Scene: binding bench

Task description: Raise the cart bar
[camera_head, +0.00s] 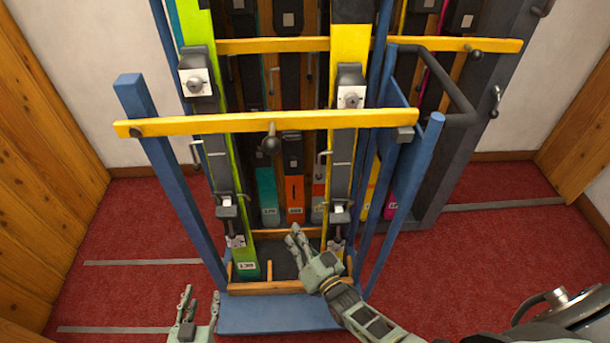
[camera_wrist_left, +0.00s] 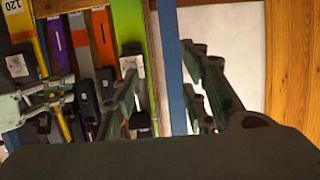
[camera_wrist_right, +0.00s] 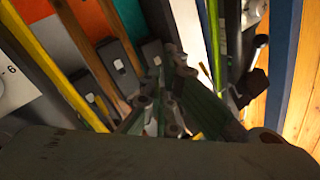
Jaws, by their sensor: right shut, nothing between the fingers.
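The cart is a blue frame with posts (camera_head: 175,185) and a blue base step (camera_head: 280,313). Its yellow front bar (camera_head: 230,122) runs across the posts, in front of the lime green ski (camera_head: 220,165) and the yellow ski (camera_head: 352,45). A dark knob (camera_head: 270,142) hangs at the bar's middle. My left gripper (camera_head: 198,303) is open and empty, low in front of the cart's left side. My right gripper (camera_head: 297,240) is shut and empty, in front of the cart between the two skis, well below the bar. Neither touches the bar.
A second yellow bar (camera_head: 270,46) crosses behind, with a rack of several skis beyond. A dark handle (camera_head: 455,85) juts out at the cart's right. Red carpet (camera_head: 120,290) is clear to the left. A metal round object (camera_head: 560,300) sits at lower right.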

